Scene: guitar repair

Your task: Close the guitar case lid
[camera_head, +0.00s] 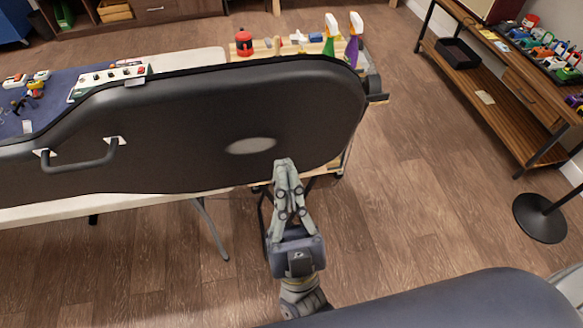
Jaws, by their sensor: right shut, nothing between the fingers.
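The guitar case (200,120) is a large black shape along the white table, with its rounded wide end to the right. A broad dark face with a pale oval patch (251,146) is turned toward me. A dark handle (82,160) with two metal mounts is at its left. The inside of the case is hidden, and I cannot tell how far the lid stands open. My right gripper (284,165) is shut and empty, its fingertips at the lower edge of the dark face near the wide end. I cannot tell whether it touches. My left gripper is not in view.
Behind the case are two spray bottles (354,40), a red jar (244,43) and a white panel with knobs (109,80). A wooden shelf bench (490,100) with small items stands at the right. A round black stand base (539,218) is on the floor. Floor between is clear.

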